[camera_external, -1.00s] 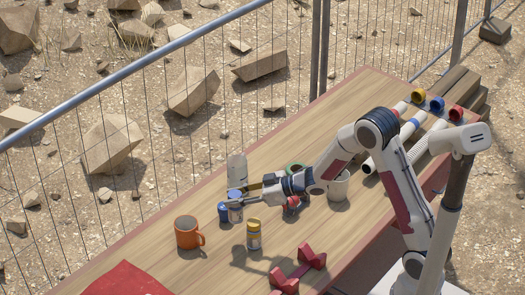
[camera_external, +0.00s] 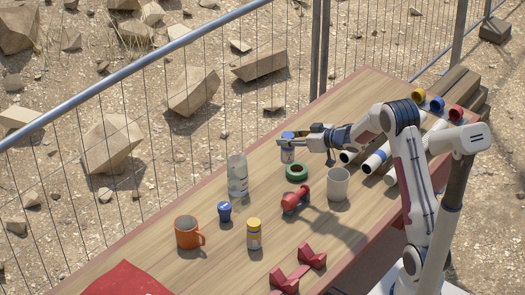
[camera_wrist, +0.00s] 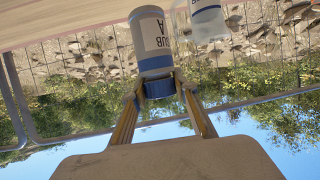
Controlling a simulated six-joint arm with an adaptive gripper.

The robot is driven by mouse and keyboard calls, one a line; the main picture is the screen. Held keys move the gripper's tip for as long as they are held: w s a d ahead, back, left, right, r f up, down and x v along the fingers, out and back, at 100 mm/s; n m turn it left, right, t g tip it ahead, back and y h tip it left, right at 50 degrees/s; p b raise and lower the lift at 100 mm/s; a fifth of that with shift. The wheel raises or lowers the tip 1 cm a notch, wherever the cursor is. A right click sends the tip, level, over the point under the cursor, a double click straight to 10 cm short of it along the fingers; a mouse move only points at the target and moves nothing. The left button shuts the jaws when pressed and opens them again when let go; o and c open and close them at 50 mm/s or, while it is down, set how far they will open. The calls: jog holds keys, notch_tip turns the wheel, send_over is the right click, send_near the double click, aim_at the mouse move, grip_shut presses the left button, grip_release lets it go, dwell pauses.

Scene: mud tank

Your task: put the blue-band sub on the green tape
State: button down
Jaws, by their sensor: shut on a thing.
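The blue-band sub (camera_external: 288,155) is a small white jar with a blue cap, held in the air by my gripper (camera_external: 290,140). The wrist view also shows the jar (camera_wrist: 150,38), with "SUB A" on its label and its blue cap between the fingertips (camera_wrist: 158,88). The green tape (camera_external: 297,178) is a dark green ring lying flat on the table. In the external view the jar appears just above and slightly left of the ring, apart from it; its exact height is unclear.
A clear bottle (camera_external: 237,176) stands left of the tape. A white cup (camera_external: 338,186) and a red object (camera_external: 296,199) are close by. A small blue item (camera_external: 224,211), an orange mug (camera_external: 187,233) and a yellow-capped jar (camera_external: 253,235) stand nearer. White tubes (camera_external: 377,158) lie at right.

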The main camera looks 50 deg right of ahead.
jog(key=w+d+r+m+h, duration=0.1)
jog(key=d+r, duration=0.1)
jog(key=d, duration=0.5)
jog(key=shift+h, duration=0.3)
notch_tip(320, 180, down, 6)
jog(key=shift+f, duration=0.15)
dwell(0.3)
jog(key=shift+f, duration=1.85)
jog(key=shift+f, duration=0.15)
jog(key=c, duration=1.6)
grip_release()
